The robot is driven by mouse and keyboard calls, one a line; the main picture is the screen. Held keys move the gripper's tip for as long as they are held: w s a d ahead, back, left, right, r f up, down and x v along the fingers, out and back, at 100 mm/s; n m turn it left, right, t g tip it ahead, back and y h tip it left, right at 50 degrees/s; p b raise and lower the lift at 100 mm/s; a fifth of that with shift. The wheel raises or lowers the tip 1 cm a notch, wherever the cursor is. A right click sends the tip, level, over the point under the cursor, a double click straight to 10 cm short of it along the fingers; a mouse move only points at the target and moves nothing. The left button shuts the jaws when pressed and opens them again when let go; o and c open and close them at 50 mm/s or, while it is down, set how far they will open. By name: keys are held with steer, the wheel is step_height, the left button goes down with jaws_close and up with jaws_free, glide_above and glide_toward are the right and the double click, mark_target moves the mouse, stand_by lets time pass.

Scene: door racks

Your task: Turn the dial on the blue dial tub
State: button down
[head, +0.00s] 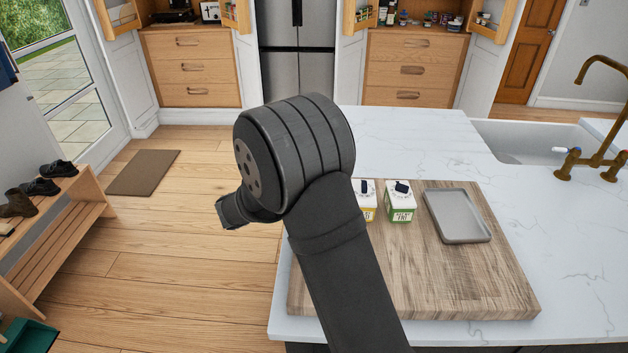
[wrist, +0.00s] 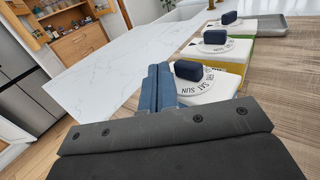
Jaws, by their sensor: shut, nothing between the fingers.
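In the wrist view the nearest tub (wrist: 222,86) has a white lid, a day dial with letters such as FRI, SAT and SUN, and a dark blue knob (wrist: 188,70). It appears to be the blue dial tub; its side is mostly hidden by my gripper. My gripper (wrist: 160,72) is shut and empty, its fingertips just left of the knob. I cannot tell whether they touch it. In the head view my arm hides this tub and the fingertips.
A yellow tub (head: 369,213) and a green tub (head: 400,206) stand close by on the wooden board (head: 440,280), with a grey tray (head: 457,216) to their right. White counter (head: 410,135) lies clear beyond the board; a sink (head: 530,142) is at the right.

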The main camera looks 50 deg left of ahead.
stand_by(0.4)
steer(key=s+a, duration=0.9)
steer(key=a, duration=0.1)
steer(key=shift+a, duration=0.4)
steer(key=w+d, duration=0.6)
steer(key=d, duration=0.1)
steer(key=w+d, duration=0.3)
steer(key=shift+d, duration=0.4)
